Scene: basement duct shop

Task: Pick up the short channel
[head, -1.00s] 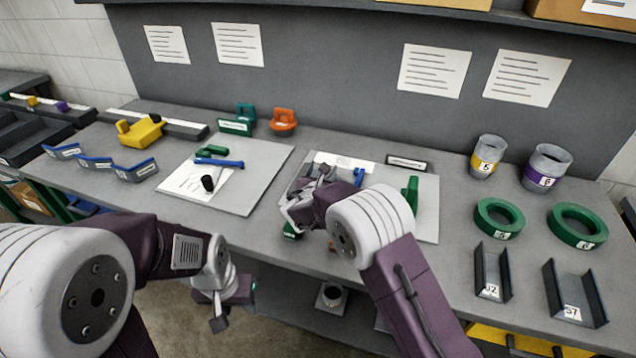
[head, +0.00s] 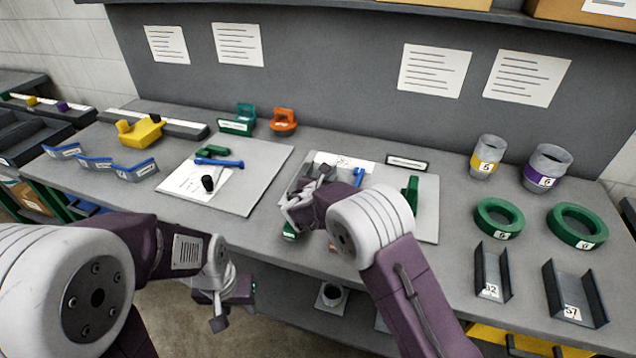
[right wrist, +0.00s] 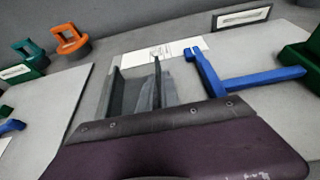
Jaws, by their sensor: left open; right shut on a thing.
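My right gripper (head: 312,182) is low over the right grey board (head: 425,215) and shut on a grey piece. In the right wrist view this piece, the short channel (right wrist: 140,92), shows as upright grey walls between the jaws. My own arm hides most of it in the head view, and its lower end is hidden behind the gripper body in the wrist view. I cannot tell whether it touches the board. My left gripper (head: 220,305) is open and empty in front of the bench edge, below the top.
A blue bracket (right wrist: 245,80) lies right of the held piece, with a green block (right wrist: 305,55) beyond. A white sheet (right wrist: 165,52) lies behind. Two labelled channels (head: 492,275) (head: 575,297), green rings (head: 500,218) and cups (head: 487,157) stand at the right.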

